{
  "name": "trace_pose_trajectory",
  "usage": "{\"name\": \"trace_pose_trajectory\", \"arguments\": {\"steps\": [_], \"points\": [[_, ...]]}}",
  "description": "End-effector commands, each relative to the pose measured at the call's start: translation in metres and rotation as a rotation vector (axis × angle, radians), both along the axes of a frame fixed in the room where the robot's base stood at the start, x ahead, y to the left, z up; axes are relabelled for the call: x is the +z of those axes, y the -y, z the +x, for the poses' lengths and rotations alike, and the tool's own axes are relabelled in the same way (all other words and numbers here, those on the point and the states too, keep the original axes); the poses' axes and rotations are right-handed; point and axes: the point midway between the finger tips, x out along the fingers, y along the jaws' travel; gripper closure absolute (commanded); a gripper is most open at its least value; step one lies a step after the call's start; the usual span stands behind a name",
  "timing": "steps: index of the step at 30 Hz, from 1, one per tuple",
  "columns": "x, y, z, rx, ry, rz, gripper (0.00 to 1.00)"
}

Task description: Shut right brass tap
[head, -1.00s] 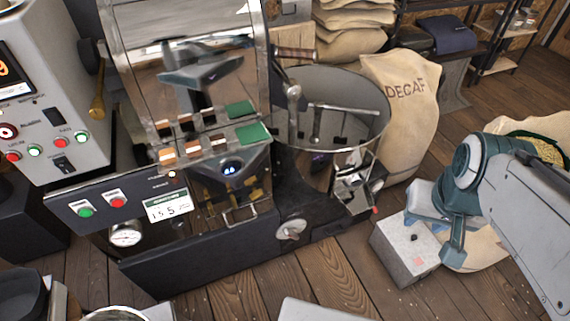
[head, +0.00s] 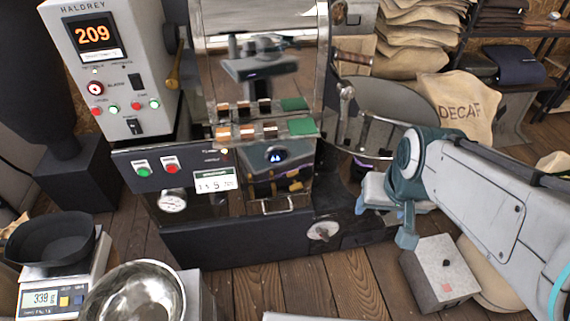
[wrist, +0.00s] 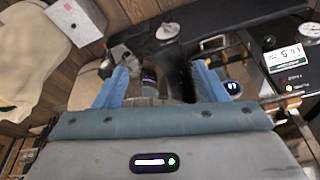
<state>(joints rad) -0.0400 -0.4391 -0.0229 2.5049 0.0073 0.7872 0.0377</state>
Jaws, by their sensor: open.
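My gripper (head: 383,225) is open and empty in the head view, in front of the right end of the roaster. In the wrist view its two blue fingers (wrist: 160,82) stand apart, with dark machine parts and a small purple-lit part (wrist: 149,78) behind the gap. I cannot make out a right brass tap for certain. A brass-coloured handle (head: 174,72) hangs beside the white control box, far left of my gripper. My arm and gripper hide part of the roaster's right end.
The roaster (head: 240,238) has a silver round knob (head: 324,231) low on its front. A pale block (head: 440,272) stands on the floor below my arm. A DECAF sack (head: 460,105) is behind. A scale (head: 75,275) and a steel bowl (head: 135,290) are front left.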

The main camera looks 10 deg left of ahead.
Motion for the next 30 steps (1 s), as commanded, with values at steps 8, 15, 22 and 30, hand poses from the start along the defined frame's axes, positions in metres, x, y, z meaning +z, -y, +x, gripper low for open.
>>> {"name": "trace_pose_trajectory", "arguments": {"steps": [8,15,22,30], "points": [[-0.094,-0.031,0.084,-0.018,0.151,0.07,0.35],[-0.178,-0.055,0.143,-0.05,0.324,0.067,0.35],[-0.253,-0.067,0.179,-0.051,0.52,0.006,0.35],[-0.318,-0.079,0.197,0.047,0.798,-0.1,0.35]]}}
